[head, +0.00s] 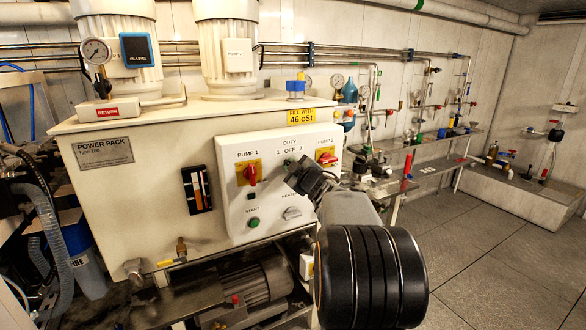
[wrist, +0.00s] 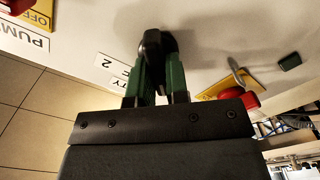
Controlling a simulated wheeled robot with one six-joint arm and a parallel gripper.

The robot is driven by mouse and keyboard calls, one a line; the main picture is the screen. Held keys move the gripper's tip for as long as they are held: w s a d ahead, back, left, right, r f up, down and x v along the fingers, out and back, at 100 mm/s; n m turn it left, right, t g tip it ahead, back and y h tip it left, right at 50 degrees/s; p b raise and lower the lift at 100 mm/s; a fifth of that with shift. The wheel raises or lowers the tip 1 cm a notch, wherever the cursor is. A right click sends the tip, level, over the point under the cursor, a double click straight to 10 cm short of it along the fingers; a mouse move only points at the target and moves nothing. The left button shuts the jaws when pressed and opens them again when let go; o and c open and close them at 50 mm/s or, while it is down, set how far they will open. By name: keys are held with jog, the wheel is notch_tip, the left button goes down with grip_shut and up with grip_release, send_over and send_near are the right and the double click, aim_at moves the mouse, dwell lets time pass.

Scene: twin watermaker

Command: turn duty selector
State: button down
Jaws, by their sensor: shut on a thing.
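The duty selector is a black knob (wrist: 152,45) on the white control panel (head: 235,205), under the DUTY label with its 1, OFF and 2 marks. My gripper (wrist: 156,68) has its two green fingers closed on either side of the knob in the wrist view. In the head view my gripper (head: 291,168) reaches the panel from the lower right, and its body hides most of the knob. The knob's exact pointing direction cannot be told.
A red pump 1 switch (head: 250,175) sits left of the selector and a red pump 2 switch (head: 327,158) sits to its right. Below are a green start button (head: 254,221) and a grey heater knob (head: 292,212). Open floor (head: 490,260) lies at right.

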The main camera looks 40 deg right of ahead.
jog(key=c, duration=1.1)
grip_release()
jog(key=s, duration=0.4)
jog(key=s+a, duration=0.1)
jog(key=s, duration=0.4)
jog(key=s+a, duration=0.1)
jog(key=s, duration=0.3)
jog(key=shift+s, duration=0.35)
